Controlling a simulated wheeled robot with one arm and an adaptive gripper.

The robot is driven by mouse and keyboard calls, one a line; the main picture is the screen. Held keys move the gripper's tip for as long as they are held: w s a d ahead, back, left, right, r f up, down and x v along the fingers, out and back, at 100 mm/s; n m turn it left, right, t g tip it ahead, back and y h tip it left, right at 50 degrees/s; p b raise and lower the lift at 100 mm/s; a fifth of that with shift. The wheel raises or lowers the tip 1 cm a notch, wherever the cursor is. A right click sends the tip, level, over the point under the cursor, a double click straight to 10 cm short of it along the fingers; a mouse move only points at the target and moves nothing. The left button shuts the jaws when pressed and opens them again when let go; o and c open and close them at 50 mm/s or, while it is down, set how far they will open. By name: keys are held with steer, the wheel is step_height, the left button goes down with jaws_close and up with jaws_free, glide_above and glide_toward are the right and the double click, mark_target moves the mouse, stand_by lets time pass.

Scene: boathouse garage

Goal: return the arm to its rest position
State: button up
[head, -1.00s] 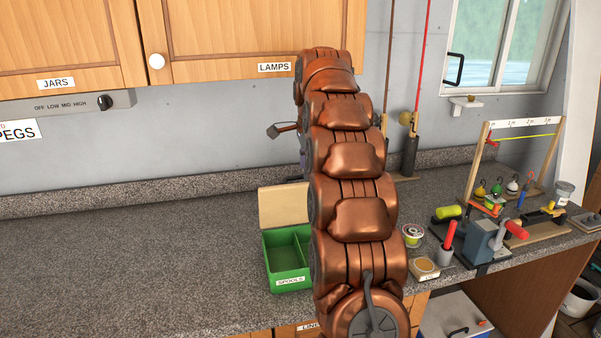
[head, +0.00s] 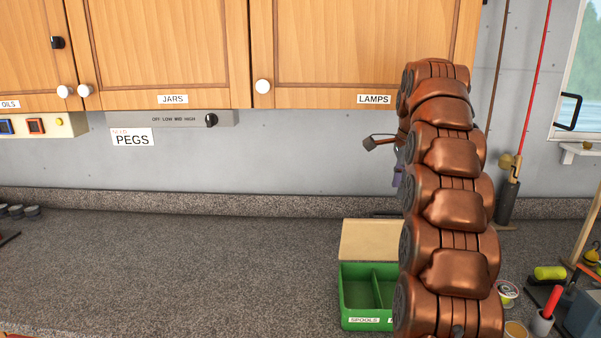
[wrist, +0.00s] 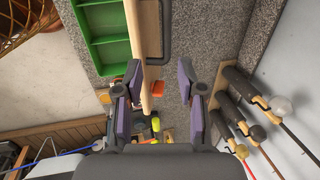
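My copper-coloured arm (head: 450,208) stands tall at the right of the head view, over the counter. My gripper is mostly hidden behind it there; a bit of purple finger (head: 397,176) shows at its left edge. In the wrist view my gripper (wrist: 159,82) has its two purple fingers spread apart, with nothing clasped between them. The green spools box (head: 358,300), with its tan lid raised, sits on the counter just left of my arm. The box also shows in the wrist view (wrist: 105,40), beside the lid's edge (wrist: 139,45) and a dark handle.
Cupboards (head: 165,50) hang above, over a PEGS sign (head: 132,137). Rods (head: 508,190) lean on the wall right of my arm. A spool (head: 508,292), red-handled tool and other tackle crowd the right end.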

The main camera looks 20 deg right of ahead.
steer(key=s+a+f+n+g+y, duration=0.1)
steer(key=s+a+f+n, duration=0.2)
steer(key=s+a+n, duration=0.55)
steer(key=s+a+f+n+g, duration=0.1)
steer(key=s+a+f+n, duration=0.25)
steer(key=a, duration=0.95)
steer(key=s+a+f+n, duration=0.3)
steer(key=s+f, duration=0.1)
steer(key=s, duration=0.4)
steer(key=s+a+f+n+g, duration=0.1)
steer(key=s+a+f+n, duration=0.2)
steer(key=s, duration=0.6)
steer(key=s+a+f+n+g, duration=0.1)
steer(key=s+a+f+n, duration=0.2)
steer(key=s+f, duration=0.3)
steer(key=shift+s+a+f+n, duration=0.15)
steer(key=shift+s+f+n, duration=0.1)
steer(key=shift+s+n, duration=0.8)
steer(key=shift+s+m, duration=0.2)
steer(key=shift+m, duration=0.05)
